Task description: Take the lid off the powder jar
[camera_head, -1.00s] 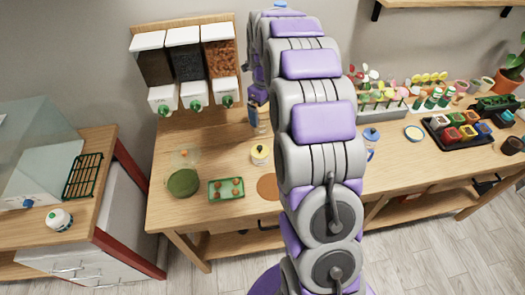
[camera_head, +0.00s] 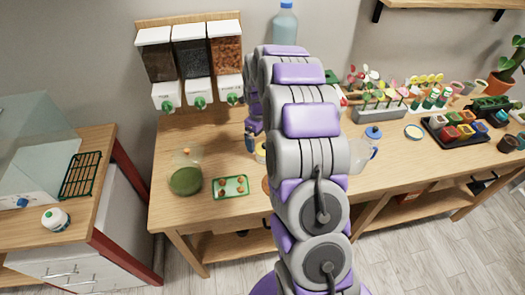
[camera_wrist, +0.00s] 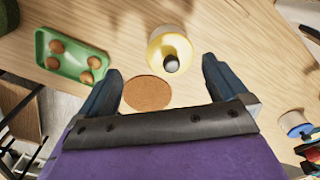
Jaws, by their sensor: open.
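A small jar with a pale yellow lid and a dark round knob (camera_wrist: 170,52) stands on the wooden table in the wrist view. In the head view, only a sliver of this yellow-lidded jar (camera_head: 260,153) shows beside my arm. My gripper (camera_wrist: 162,72) is open and empty, its two dark blue fingers spread wide. The jar appears just beyond the fingertips, near the line between them, with no visible contact. The lid sits on the jar.
A green tray with several brown balls (camera_head: 231,187) is left of the jar. A round cork mat (camera_wrist: 147,93) lies close to it. Wall dispensers (camera_head: 190,65) hang behind.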

